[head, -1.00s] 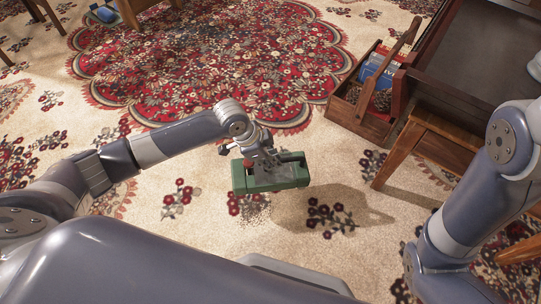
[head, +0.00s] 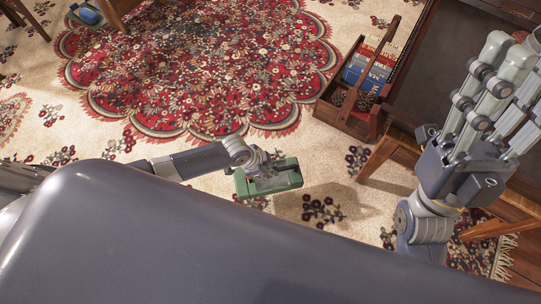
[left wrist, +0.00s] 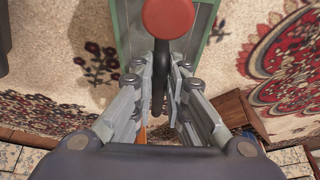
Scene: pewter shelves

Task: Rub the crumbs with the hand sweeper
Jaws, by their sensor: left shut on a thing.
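The hand sweeper (head: 285,182) is a green block-shaped body with a dark handle and a red knob (left wrist: 168,17). My left gripper (head: 266,172) is shut on its handle, as the left wrist view also shows. The sweeper is over the cream carpet, with a shadow to its right. I cannot tell whether it touches the floor. My right gripper (head: 517,75) is raised at the right, open and empty, fingers apart.
A wooden caddy (head: 333,112) with books and pinecones stands on the floor right of the sweeper. Beside it is a wooden table or bench (head: 393,150). A red floral medallion (head: 200,70) covers the carpet behind. Open carpet surrounds the sweeper.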

